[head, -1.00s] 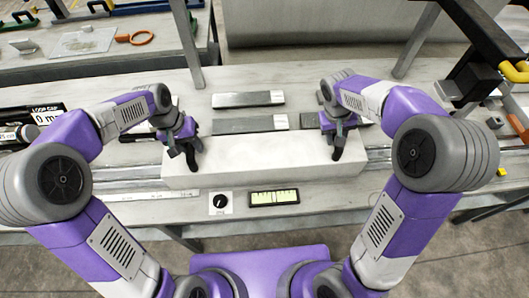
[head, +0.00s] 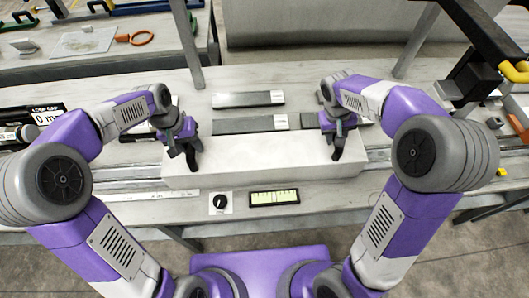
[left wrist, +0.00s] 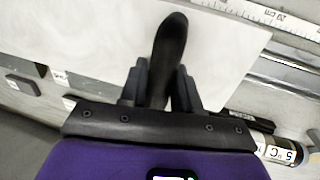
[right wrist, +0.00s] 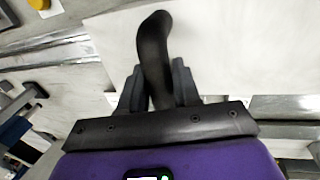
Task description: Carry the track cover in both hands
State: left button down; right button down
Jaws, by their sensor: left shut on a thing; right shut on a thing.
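The track cover (head: 262,160) is a long, pale grey box lying crosswise in the middle of the head view, over the line of metal rails. My left gripper (head: 188,147) is shut on a dark upright handle near the cover's left end; this black handle (left wrist: 170,45) also shows in the left wrist view. My right gripper (head: 340,135) is shut on the matching handle near the right end; that handle (right wrist: 153,40) shows in the right wrist view. The cover looks level. I cannot tell whether it rests on the bench or hangs just above it.
The rails (head: 125,178) run out past both ends of the cover. A black dial (head: 220,201) and a yellow-green gauge (head: 274,198) sit at the bench front. A black and yellow frame (head: 490,50) stands at the right.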

pick_arm(q)
jog(key=shift+r, duration=0.15)
pick_arm(e)
jog(key=shift+r, duration=0.15)
